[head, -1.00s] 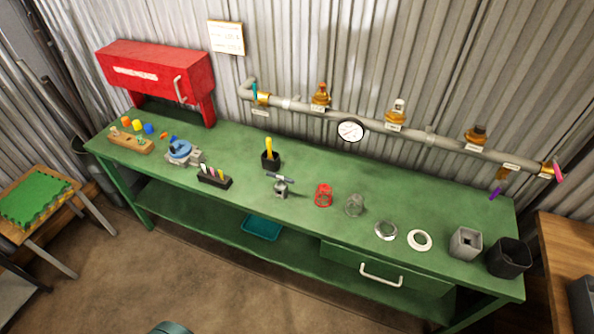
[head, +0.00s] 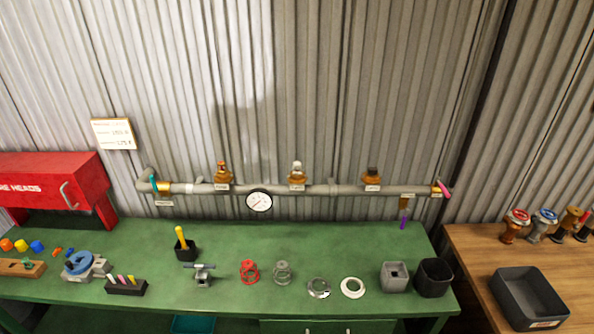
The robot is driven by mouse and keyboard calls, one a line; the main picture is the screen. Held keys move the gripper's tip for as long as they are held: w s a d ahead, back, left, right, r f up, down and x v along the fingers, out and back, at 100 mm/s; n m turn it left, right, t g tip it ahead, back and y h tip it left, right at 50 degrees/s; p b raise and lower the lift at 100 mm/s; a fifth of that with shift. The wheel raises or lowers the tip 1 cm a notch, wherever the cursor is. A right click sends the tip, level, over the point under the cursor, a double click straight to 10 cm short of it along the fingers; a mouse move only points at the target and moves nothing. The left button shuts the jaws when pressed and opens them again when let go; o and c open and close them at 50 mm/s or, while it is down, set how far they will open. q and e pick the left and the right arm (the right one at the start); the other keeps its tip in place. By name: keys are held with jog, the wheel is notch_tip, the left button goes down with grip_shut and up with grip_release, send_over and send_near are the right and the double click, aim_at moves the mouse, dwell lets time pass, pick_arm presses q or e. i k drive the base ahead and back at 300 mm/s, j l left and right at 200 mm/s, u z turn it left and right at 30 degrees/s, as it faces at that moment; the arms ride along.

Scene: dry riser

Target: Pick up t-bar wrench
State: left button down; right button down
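A grey tool with a crossbar on top, which looks like the t-bar wrench (head: 199,267), stands upright on the green workbench (head: 330,258). It seems to sit in a small grey stand or block; where one ends and the other begins is too small to tell. It is left of the red cage-like part (head: 249,272) and right of the black holder with several coloured handles (head: 126,287). Neither of my grippers is in view.
A black cup with a yellow-handled tool (head: 185,247) stands just behind the wrench. A wire cage (head: 282,272), two rings, and grey and black bins (head: 434,278) are to the right. A pipe with a gauge (head: 259,201) runs along the wall. A wooden table holds a black tray (head: 529,299).

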aim_at(202, 275)
jog(key=i+j+z, duration=0.1)
jog(key=j, duration=0.25)
jog(key=i+j+z, duration=0.1)
jog(key=i+j, duration=0.2)
jog(key=i+j+z, duration=0.1)
jog(key=j, duration=0.35)
jog(key=i, duration=0.05)
